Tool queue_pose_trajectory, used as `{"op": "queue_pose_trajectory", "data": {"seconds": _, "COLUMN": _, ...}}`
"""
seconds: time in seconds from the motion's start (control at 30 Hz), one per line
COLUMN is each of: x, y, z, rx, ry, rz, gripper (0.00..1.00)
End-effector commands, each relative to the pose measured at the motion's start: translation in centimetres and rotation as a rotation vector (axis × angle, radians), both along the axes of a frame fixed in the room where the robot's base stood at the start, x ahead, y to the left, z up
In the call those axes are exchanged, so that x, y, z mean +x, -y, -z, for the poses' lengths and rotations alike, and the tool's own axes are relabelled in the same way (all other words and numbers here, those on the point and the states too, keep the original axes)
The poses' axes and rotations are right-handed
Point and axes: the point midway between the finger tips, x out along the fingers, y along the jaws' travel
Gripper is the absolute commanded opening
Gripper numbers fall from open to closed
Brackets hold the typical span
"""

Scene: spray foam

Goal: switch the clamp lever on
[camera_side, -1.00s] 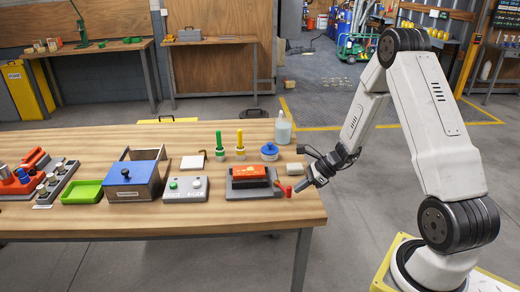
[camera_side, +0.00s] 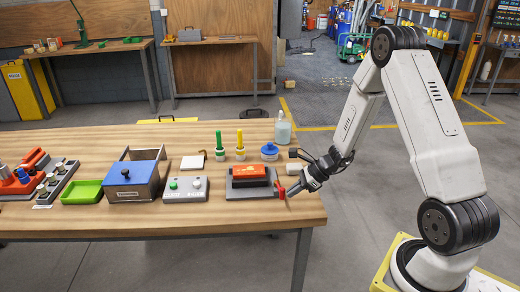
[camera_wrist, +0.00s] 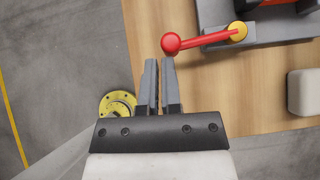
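The clamp lever (camera_wrist: 205,40) is a red arm with a round red knob (camera_wrist: 171,43) at its left end and a yellow pivot (camera_wrist: 237,31) at its right. It is at the right end of a grey clamp base (camera_side: 246,192) that holds an orange-red block (camera_side: 249,172). My gripper (camera_wrist: 159,61) has its fingers close together with only a thin gap and nothing between them. The fingertips are just short of the knob in the wrist view. In the side view my gripper (camera_side: 288,193) is beside the lever (camera_side: 281,188), at the table's right edge; contact cannot be told.
A pale block (camera_wrist: 304,92) lies right of my gripper in the wrist view. A blue-lidded pot (camera_side: 270,152) and a clear bottle (camera_side: 282,128) stand behind the clamp. A button box (camera_side: 186,189) is to its left.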

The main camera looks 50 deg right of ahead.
Motion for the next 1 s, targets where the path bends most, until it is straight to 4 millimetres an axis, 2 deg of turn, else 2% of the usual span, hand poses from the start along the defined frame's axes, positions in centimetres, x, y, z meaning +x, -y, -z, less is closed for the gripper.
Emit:
{"op": "queue_pose_trajectory", "data": {"seconds": 0.77, "x": 0.0, "y": 1.6, "z": 0.0, "rx": 0.001, "ry": 0.001, "rz": -0.001, "gripper": 0.00}}
{"op": "queue_pose_trajectory", "data": {"seconds": 1.0, "x": -0.6, "y": 1.9, "z": 0.0, "rx": 0.002, "ry": 0.000, "rz": 0.001, "gripper": 0.00}}
